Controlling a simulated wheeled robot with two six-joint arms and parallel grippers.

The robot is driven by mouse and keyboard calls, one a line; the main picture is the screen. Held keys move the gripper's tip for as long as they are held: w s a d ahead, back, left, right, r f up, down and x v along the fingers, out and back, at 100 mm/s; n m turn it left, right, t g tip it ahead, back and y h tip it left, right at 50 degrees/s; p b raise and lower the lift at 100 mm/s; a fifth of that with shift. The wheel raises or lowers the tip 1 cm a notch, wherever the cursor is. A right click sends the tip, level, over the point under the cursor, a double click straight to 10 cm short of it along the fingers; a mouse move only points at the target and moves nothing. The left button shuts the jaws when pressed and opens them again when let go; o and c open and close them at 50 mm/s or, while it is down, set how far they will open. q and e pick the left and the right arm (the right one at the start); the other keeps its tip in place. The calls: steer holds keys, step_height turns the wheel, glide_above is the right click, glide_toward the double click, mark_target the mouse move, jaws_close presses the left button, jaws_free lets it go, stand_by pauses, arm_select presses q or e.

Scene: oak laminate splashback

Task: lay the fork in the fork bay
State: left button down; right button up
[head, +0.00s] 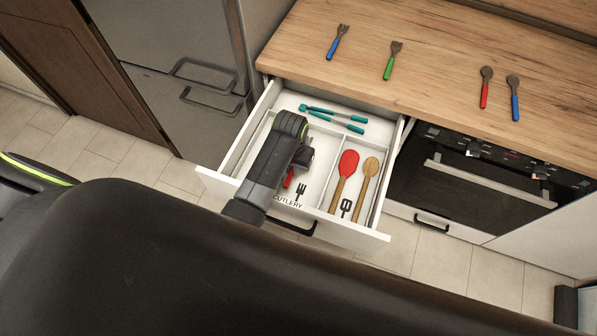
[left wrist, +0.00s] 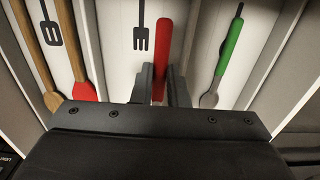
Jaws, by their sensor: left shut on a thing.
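My left gripper (head: 304,160) is inside the open drawer, its fingers shut on a red-handled piece (head: 288,179). In the left wrist view the red handle (left wrist: 163,38) runs up between the fingertips (left wrist: 160,84). The fork bay (head: 311,193) is the middle compartment, marked by a black fork picture (head: 300,190); the picture also shows just left of the handle in the left wrist view (left wrist: 141,35). The handle is over this bay; whether it touches the floor I cannot tell. My right gripper is not in view.
A red spatula (head: 348,162) and wooden spoon (head: 371,166) lie in the right bay. Teal tongs (head: 338,122) lie at the back. Several forks and spoons, like the blue fork (head: 337,42), lie on the worktop (head: 440,60).

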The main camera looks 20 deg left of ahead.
mark_target(293, 184)
arm_select(q)
steer(key=shift+f, duration=3.9)
steer(key=shift+f+b, duration=0.15)
steer(key=shift+b, duration=0.15)
steer(key=c, duration=1.4)
jaws_free()
steer(key=shift+c, duration=0.2)
step_height(293, 184, up, 12)
steer(key=shift+r+p, duration=0.2)
steer(key=shift+p, duration=0.3)
